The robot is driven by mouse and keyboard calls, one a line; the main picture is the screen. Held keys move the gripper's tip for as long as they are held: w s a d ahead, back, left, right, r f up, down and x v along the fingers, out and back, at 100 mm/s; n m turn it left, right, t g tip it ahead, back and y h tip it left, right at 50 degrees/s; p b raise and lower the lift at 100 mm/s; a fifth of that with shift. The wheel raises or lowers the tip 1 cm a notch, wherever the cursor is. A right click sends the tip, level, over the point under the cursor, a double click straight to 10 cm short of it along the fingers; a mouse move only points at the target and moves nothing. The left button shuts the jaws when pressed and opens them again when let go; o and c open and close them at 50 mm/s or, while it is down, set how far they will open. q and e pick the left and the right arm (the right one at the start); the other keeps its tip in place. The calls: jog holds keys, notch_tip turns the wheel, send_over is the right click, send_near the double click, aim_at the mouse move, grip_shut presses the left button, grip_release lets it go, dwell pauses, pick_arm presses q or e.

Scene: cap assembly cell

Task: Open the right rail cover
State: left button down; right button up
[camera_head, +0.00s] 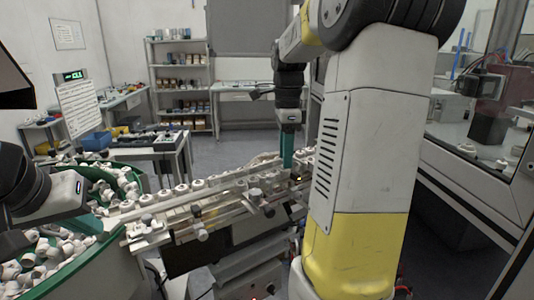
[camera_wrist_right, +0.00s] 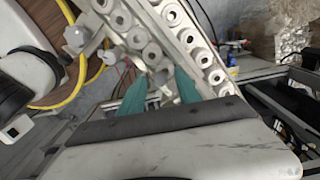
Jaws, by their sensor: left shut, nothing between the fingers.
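A rail assembly (camera_head: 190,205) runs from the feeder towards the back right. White caps sit in its channels, with clear strips and knobs along its near side. I cannot tell which strip is the right rail cover or whether it is open. My right gripper (camera_head: 287,158) points down at the far end of the rails. In the right wrist view its two teal fingers (camera_wrist_right: 158,88) are apart and empty, over the rail edge (camera_wrist_right: 150,55), near a grey knob (camera_wrist_right: 77,38). My left gripper (camera_head: 100,211) is shut and empty at the left, by the feeder; its fingertips are hard to make out.
A green-walled feeder (camera_head: 85,252) full of white caps stands at the lower left. A large white and yellow arm link (camera_head: 375,130) hides the rails' right end. A glass-walled cabinet (camera_head: 490,170) stands at the right. A yellow hose (camera_wrist_right: 82,75) curves beside the rails.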

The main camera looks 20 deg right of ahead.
grip_shut()
dwell(1.2)
